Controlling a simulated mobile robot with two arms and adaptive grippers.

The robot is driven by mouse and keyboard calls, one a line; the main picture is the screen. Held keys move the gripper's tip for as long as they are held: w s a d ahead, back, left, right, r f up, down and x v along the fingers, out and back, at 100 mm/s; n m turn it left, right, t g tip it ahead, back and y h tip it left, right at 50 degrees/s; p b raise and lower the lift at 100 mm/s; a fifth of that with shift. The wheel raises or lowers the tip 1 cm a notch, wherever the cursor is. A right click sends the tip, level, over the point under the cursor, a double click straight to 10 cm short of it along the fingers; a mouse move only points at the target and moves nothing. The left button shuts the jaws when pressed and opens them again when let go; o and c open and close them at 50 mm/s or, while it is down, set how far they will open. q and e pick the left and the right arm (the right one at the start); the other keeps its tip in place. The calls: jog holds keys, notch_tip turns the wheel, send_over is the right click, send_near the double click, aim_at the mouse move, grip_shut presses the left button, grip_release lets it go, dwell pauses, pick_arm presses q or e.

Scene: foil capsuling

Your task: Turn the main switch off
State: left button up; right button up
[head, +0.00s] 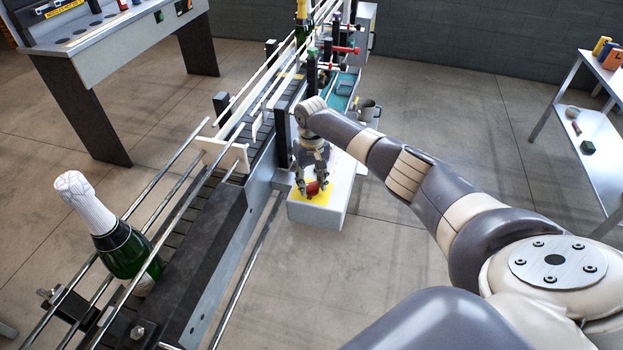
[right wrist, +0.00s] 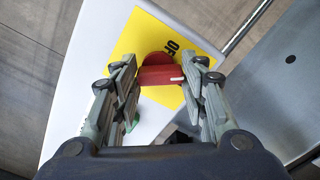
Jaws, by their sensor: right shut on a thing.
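The main switch is a red rotary knob (head: 313,188) on a yellow plate (head: 325,197), on top of a white box (head: 318,212) beside the conveyor. My right gripper (head: 313,183) reaches down over it and is shut on the red knob. In the right wrist view the red knob (right wrist: 161,72) sits between the two fingers. Its grip bar lies across the gap from finger to finger. The letters "OF" show on the yellow plate (right wrist: 130,45) beyond the knob; the rest of the label is hidden. My left gripper is not in view.
The conveyor (head: 225,220) with steel guide rails runs along the left of the box. A green bottle (head: 125,250) with a white foil top stands on its near end. A shelf table (head: 592,130) stands at the right. Open floor lies between.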

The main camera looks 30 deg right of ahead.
aim_at(312, 184)
jog(key=n, duration=0.5)
jog(key=shift+n+p, duration=0.3)
jog(key=n, duration=0.4)
jog(key=shift+s+n, duration=0.1)
jog(key=shift+n, duration=0.6)
jog(key=o, duration=1.1)
jog(key=shift+c, duration=0.2)
jog(key=shift+r, duration=0.1)
notch_tip(312, 184, up, 12)
